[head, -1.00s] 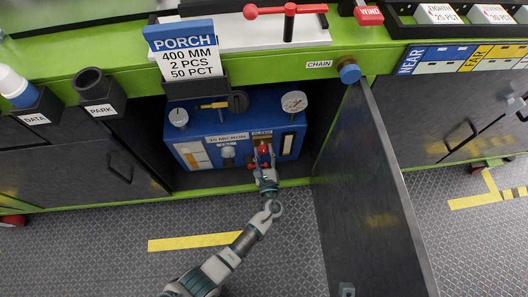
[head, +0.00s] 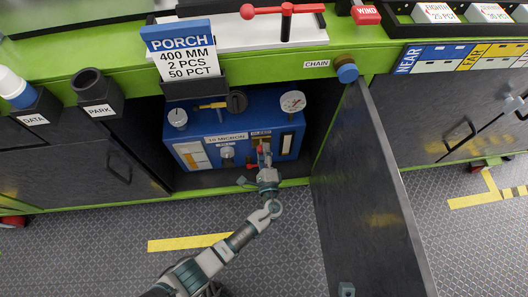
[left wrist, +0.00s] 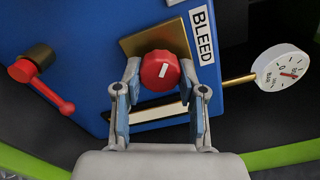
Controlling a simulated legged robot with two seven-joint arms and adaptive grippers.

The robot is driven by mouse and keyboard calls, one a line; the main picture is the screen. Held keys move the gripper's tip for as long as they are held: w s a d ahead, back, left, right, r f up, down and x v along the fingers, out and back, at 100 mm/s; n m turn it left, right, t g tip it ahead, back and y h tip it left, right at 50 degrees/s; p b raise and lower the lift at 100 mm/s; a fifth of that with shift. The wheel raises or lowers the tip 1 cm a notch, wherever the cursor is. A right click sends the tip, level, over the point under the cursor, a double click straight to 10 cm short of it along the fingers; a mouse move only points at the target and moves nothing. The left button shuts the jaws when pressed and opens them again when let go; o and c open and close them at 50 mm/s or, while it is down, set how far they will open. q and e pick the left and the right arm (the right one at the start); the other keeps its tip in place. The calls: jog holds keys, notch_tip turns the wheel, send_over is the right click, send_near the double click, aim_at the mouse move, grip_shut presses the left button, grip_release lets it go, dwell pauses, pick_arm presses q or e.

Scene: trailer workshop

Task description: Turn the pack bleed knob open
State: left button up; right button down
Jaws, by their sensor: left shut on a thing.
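The red bleed knob (left wrist: 160,70) has a white pointer mark and sits on a brass plate beside the BLEED label (left wrist: 202,36) on the blue pack (head: 205,152). In the left wrist view my left gripper (left wrist: 161,75) has one finger on each side of the knob and is shut on it. In the head view my left gripper (head: 264,160) reaches into the open cabinet and mostly hides the knob.
The open cabinet door (head: 375,190) stands to the right of my left arm. The pack also bears a dial gauge (head: 293,103). A red lever (left wrist: 45,85) shows in the left wrist view. The green bench edge runs above the cabinet.

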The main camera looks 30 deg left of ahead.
pick_arm(q)
jog(key=shift+s+a+f+n, duration=0.1)
jog(key=shift+f+n, duration=0.05)
jog(key=shift+n, duration=1.6)
jog(key=shift+s+a+f+n, duration=0.1)
jog(key=shift+f+n, duration=0.05)
jog(key=shift+n, duration=1.6)
jog(key=shift+f, duration=0.1)
jog(key=o, duration=1)
jog(key=shift+o, duration=0.7)
jog(key=shift+r, duration=0.2)
jog(key=shift+d, duration=0.1)
